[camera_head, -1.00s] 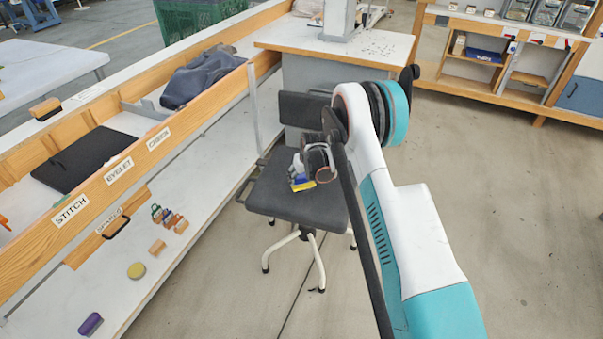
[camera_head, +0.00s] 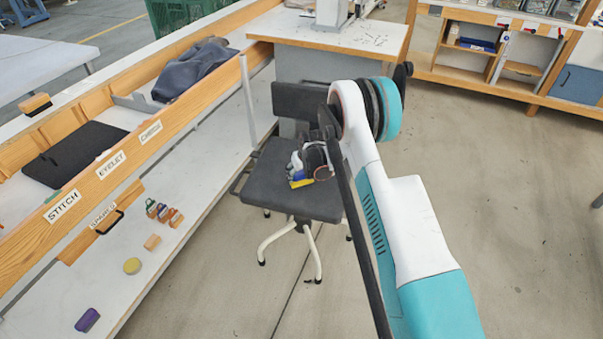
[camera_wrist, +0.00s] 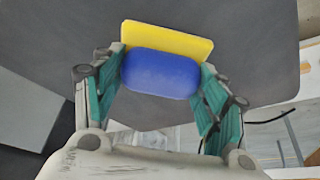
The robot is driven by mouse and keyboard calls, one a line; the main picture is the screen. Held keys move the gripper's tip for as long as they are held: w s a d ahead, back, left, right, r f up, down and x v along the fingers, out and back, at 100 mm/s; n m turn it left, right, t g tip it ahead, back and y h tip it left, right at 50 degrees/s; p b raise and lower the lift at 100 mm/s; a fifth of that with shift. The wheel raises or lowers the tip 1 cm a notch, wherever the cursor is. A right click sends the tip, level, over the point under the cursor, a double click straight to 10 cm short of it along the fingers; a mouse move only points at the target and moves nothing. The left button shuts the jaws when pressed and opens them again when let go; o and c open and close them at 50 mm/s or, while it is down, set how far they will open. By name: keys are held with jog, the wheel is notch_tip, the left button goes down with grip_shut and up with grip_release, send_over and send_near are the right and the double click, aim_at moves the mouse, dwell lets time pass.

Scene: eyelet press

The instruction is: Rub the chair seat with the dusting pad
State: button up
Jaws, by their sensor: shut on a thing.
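The dusting pad has a blue back (camera_wrist: 160,74) and a yellow face (camera_wrist: 166,38); it shows between my fingers in the wrist view. My gripper (camera_wrist: 158,78) is shut on the blue part from both sides. In the head view the pad (camera_head: 301,183) is small at my gripper (camera_head: 300,174), over the dark grey chair seat (camera_head: 275,190). The seat also fills much of the wrist view (camera_wrist: 225,25). The yellow face is toward the seat; I cannot tell whether it touches. My arm hides the right part of the chair.
A long white bench (camera_head: 150,270) stands left of the chair, holding a yellow round pad (camera_head: 132,265), a purple block (camera_head: 87,320) and small wooden blocks (camera_head: 152,242). A press table (camera_head: 345,38) stands behind the chair.

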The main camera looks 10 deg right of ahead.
jog(key=shift+w+a, duration=0.4)
jog(key=shift+a, duration=0.35)
notch_tip(320, 180, up, 4)
jog(key=shift+s+f+p, duration=0.1)
jog(key=shift+f+p, duration=0.05)
jog(key=shift+p, duration=0.4)
jog(key=shift+r, duration=0.25)
jog(key=shift+r+p, duration=0.85)
jog(key=shift+r, duration=1.2)
